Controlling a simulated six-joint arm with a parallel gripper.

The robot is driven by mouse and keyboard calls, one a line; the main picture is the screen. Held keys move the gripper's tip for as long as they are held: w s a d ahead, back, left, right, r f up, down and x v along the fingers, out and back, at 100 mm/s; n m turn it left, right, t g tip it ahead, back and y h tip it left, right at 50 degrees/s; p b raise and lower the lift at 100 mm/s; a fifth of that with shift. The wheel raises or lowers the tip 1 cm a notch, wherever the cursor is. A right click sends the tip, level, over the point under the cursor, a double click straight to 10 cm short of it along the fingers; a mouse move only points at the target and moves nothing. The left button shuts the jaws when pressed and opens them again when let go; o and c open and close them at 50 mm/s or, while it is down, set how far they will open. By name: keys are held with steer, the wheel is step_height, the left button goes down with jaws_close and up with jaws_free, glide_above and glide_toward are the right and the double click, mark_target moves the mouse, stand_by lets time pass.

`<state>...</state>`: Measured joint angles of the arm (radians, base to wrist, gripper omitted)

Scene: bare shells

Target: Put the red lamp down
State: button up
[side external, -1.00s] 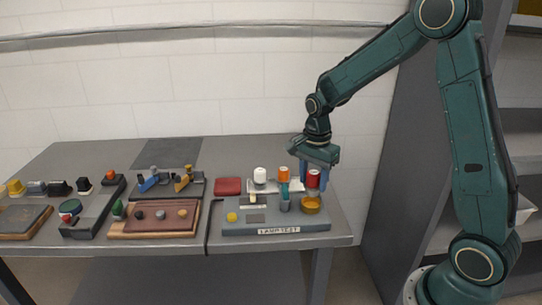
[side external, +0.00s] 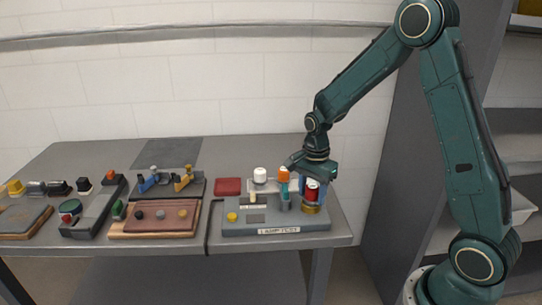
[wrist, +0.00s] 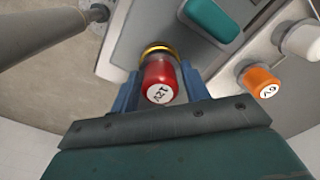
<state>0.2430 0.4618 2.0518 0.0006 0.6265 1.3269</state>
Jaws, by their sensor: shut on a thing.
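The red lamp (side external: 312,191) is upright between the blue fingers of my gripper (side external: 313,194), near the right end of the grey lamp-test board (side external: 245,230). In the wrist view the red lamp (wrist: 158,76) shows its white marked end, with a finger on each side. The brass-coloured socket (side external: 310,209) is directly below the lamp. Its ring (wrist: 155,48) shows at the lamp's far end in the wrist view. I cannot tell whether the lamp is seated in it. My gripper is shut on the lamp.
An orange lamp (side external: 284,174) and a white lamp (side external: 260,174) stand close by on the left. A teal piece (wrist: 212,18) is near the socket. A red block (side external: 228,187) lies behind the board. Other boards with parts fill the table's left.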

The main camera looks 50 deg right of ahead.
mark_target(313, 186)
steer(key=shift+f, duration=0.25)
steer(key=o, duration=1)
steer(key=shift+r, duration=0.1)
step_height(313, 186, up, 12)
steer(key=shift+f, duration=0.25)
steer(key=shift+r, duration=0.5)
steer(key=shift+s, duration=0.1)
